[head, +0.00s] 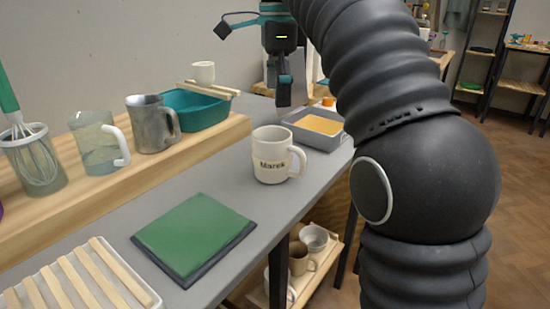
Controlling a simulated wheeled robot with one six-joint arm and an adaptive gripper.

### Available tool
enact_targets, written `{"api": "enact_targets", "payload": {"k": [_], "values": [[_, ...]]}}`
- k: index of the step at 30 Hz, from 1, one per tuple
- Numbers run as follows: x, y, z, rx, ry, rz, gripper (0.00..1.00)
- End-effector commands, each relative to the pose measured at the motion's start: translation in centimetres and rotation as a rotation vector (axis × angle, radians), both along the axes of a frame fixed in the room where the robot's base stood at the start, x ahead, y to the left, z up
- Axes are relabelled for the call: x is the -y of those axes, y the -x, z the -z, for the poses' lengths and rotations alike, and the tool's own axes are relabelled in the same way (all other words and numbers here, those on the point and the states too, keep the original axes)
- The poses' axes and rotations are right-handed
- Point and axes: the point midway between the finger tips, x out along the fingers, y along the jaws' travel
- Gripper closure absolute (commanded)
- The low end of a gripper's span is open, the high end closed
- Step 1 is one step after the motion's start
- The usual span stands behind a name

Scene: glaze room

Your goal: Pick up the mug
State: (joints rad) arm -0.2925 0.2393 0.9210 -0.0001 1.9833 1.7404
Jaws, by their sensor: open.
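A white mug (271,157) with dark lettering that looks like "Marek" stands upright on the grey table (185,188). Its handle points right. My gripper (284,92) is above and behind the mug in the picture, apart from it, pointing down; it is open and I see nothing in it. The fingers are seen nearly edge-on, so the gap between them is hard to make out. A grey mug (147,125) and a clear mug (94,143) stand on the wooden ledge at left. A small white cup (203,72) stands on slats farther back.
A green-topped board (194,231) lies in front of the mug. A grey tray with yellow contents (318,124) sits behind it at right. A teal basin (190,108) and a whisk in a jar (36,158) are on the ledge. A slatted white tray (85,284) lies front left.

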Motion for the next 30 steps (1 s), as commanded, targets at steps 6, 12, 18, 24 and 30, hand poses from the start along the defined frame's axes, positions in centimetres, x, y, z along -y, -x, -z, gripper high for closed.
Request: {"api": "enact_targets", "payload": {"k": [6, 12, 18, 24, 30], "values": [[0.0, 0.2, 2.6, -0.001, 0.000, -0.001, 0.00], [0.0, 0.2, 5.5, -0.001, 0.000, -0.001, 0.00], [0.0, 0.2, 7.7, 0.001, 0.000, -0.002, 0.00], [-0.2, 0.4, 9.0, 0.001, 0.000, -0.003, 0.00], [-0.7, 0.8, 11.8, 0.000, 0.000, -0.002, 0.00]]}}
